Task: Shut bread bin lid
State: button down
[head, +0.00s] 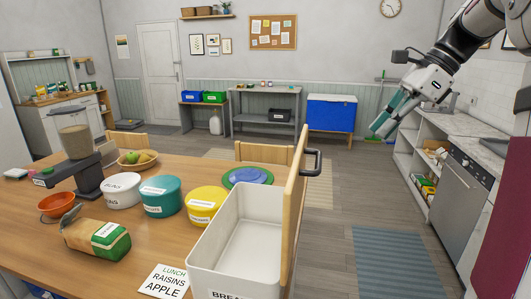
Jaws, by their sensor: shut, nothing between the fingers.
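The bread bin (213,236) is a cream box with "BREA" lettering on its front, at the right edge of the wooden table. It stands open and looks empty inside. Its wooden lid (292,200) stands upright along the bin's right side. A dark handle (315,160) sticks out from the lid's right face near the top. My gripper (378,132) is in the upper right, shut and empty, with teal fingers pointing down and left. It hangs in the air, right of and above the lid, apart from the handle.
Several tubs, including a yellow one (206,206) and a teal one (160,198), stand left of the bin. A bread bag (97,238) and a lunch card (165,283) lie on the table (130,262). Floor is open right of the lid. Kitchen counters (475,150) line the right wall.

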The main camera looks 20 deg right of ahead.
jog(key=w+a+f+m+p, duration=0.1)
jog(key=w+a+f, duration=0.5)
jog(key=f, duration=0.3)
jog(key=shift+a+p, duration=0.2)
jog(key=shift+p, duration=0.15)
dwell(0.3)
